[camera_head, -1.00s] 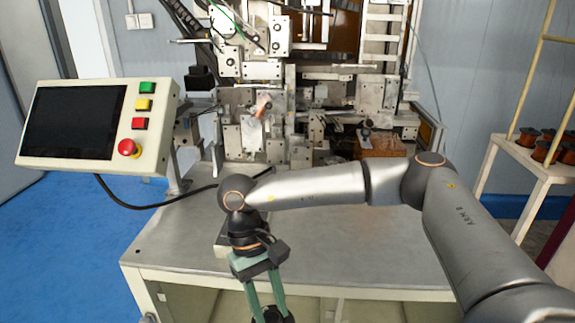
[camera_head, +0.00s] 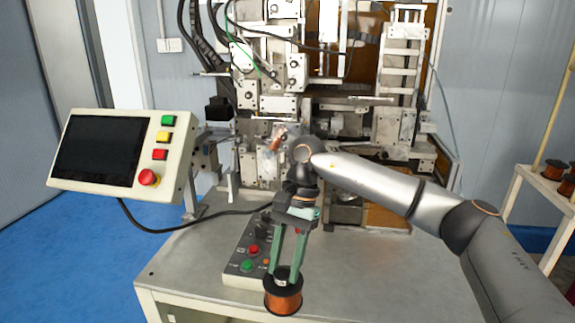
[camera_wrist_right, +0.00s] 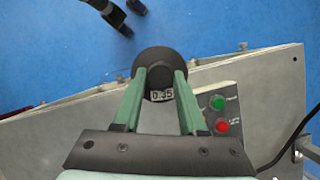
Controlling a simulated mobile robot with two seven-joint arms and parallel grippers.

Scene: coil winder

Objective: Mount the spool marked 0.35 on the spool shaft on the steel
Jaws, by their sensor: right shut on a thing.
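My right gripper (camera_head: 284,272) is shut on the spool marked 0.35 (camera_head: 283,298), a copper-wound spool with black flanges. It holds the spool, seemingly upright, over the front edge of the steel table. In the right wrist view, the black flange (camera_wrist_right: 152,64) sits between the green fingers (camera_wrist_right: 156,78), with its white "0.35" label facing the camera. I cannot clearly make out the spool shaft; my right arm hides part of the machine's lower front. My left gripper is not in view.
A control box (camera_head: 243,255) with red and green buttons sits on the table just behind the held spool. A screen panel (camera_head: 120,153) stands at left. More spools (camera_head: 556,170) are on a rack at right. The table's front left (camera_head: 190,255) is clear.

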